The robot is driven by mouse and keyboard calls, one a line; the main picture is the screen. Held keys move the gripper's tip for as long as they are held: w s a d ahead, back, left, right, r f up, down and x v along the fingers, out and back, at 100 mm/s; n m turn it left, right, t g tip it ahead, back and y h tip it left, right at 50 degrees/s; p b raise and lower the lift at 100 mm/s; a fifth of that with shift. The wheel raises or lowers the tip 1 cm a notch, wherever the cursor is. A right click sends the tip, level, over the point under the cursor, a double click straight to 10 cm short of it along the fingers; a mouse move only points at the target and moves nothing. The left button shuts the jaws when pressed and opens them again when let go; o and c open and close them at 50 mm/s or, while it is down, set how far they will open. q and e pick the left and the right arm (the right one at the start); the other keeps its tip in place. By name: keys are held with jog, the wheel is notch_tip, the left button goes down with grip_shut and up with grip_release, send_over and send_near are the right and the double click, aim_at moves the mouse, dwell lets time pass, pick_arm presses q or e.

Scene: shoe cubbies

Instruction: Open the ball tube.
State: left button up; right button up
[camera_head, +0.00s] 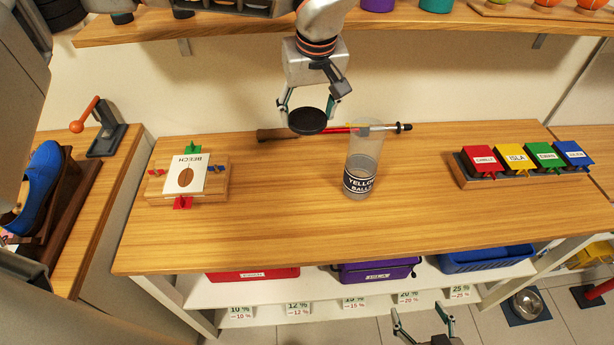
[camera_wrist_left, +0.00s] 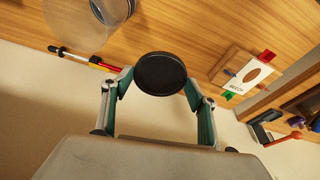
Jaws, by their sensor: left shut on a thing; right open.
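The ball tube (camera_head: 366,150) is clear, with a black-and-white label reading "YELLOW BALLS". It stands upright on the wooden counter, and no lid shows on its top. Part of the tube also shows at the upper left of the left wrist view (camera_wrist_left: 75,25). My left gripper (camera_head: 307,112) is shut on a round black lid (camera_head: 307,122), held above the counter to the left of the tube and apart from it. The lid is between the fingers in the left wrist view (camera_wrist_left: 161,73). My right gripper (camera_head: 424,322) is open and empty, low in front of the counter.
A red-and-black rod (camera_head: 385,128) lies behind the tube. A wooden block with a "BEECH" card (camera_head: 187,176) is at the left. Several coloured name boxes (camera_head: 520,160) stand at the right. The counter front (camera_head: 290,235) is clear. A shelf (camera_head: 430,22) runs above.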

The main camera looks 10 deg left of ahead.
aim_at(307, 181)
pick_arm(q)
notch_tip(307, 181, down, 20)
jog(key=shift+r, duration=0.2)
dwell(0.4)
jog(key=shift+f, duration=0.2)
jog(key=o, duration=1.2)
jog(key=shift+r, duration=0.1)
jog(key=shift+r, duration=0.2)
jog(key=v, duration=1.2)
jog(key=shift+s+f, duration=0.1)
jog(key=shift+f, duration=0.05)
